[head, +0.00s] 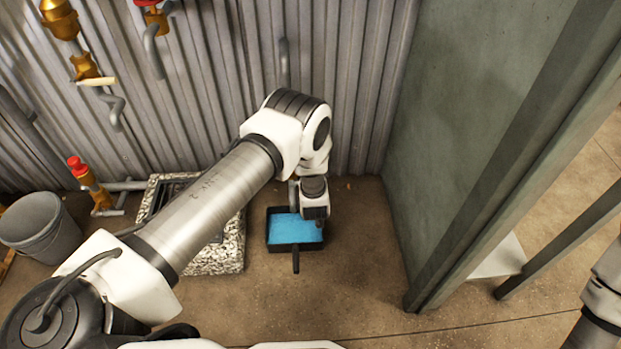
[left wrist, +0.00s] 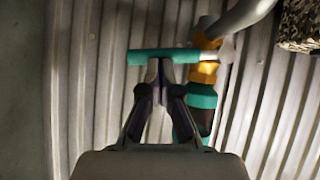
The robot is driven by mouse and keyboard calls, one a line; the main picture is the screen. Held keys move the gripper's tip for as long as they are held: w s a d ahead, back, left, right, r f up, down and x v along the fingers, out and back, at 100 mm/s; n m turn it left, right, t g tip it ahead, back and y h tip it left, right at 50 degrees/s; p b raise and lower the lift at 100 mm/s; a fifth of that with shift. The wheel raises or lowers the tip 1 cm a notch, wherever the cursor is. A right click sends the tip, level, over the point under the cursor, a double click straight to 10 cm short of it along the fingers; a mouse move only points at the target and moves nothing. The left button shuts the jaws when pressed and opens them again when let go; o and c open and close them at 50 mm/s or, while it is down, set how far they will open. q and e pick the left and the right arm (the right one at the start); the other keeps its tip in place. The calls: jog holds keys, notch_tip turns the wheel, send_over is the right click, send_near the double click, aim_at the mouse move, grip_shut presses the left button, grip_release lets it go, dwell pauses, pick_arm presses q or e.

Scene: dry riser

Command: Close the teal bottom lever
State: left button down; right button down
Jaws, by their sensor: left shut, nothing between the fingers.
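In the left wrist view, the teal lever (left wrist: 150,57) sticks out to the left from an orange valve body (left wrist: 207,72), roughly crossways to it. A teal coupling (left wrist: 203,97) sits below the orange part. My left gripper (left wrist: 160,68) is shut and empty, with its fingertips at the lever's lower edge in that picture. I cannot tell whether they touch it. In the head view, my left arm reaches across the middle and its wrist hides the lever and valve. The left fingers do not show clearly there. My right gripper is out of the picture; only part of my right arm shows.
A corrugated metal wall (head: 345,90) stands behind. A black tray with blue content (head: 294,229), a stone-edged drain (head: 228,258) and a grey bucket (head: 38,232) are on the floor. Red-capped orange valves (head: 88,180) are at left. A green-grey panel (head: 450,130) stands at right.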

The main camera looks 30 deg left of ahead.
pick_arm(q)
jog(key=shift+w+d+f, duration=0.15)
jog(key=shift+f, duration=0.25)
dwell(0.4)
